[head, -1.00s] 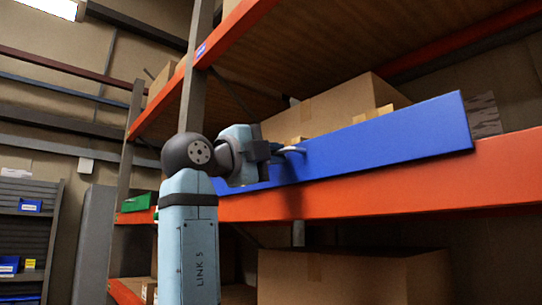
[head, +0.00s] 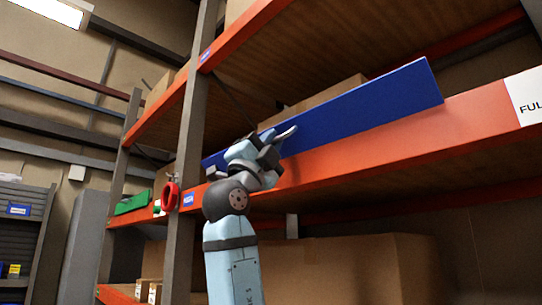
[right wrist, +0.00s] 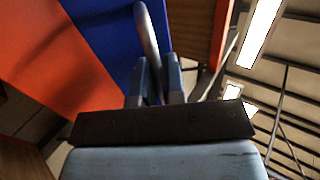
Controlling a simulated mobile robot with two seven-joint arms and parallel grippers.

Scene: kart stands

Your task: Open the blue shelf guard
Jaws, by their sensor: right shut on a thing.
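The blue shelf guard (head: 360,110) is a long panel standing along the front edge of a shelf, above an orange beam. Its light-coloured handle (head: 288,133) sticks out from its front face. My right gripper (head: 272,150) is at this handle, below and in front of the panel. In the right wrist view the two fingers (right wrist: 160,82) are closed around the handle bar (right wrist: 147,35), with the blue guard (right wrist: 105,35) behind it. Whether the guard leans outward is hard to tell. My left gripper is not in view.
The orange beam (head: 400,145) runs just below the guard. Cardboard boxes stand behind the guard and on the shelf below (head: 350,270).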

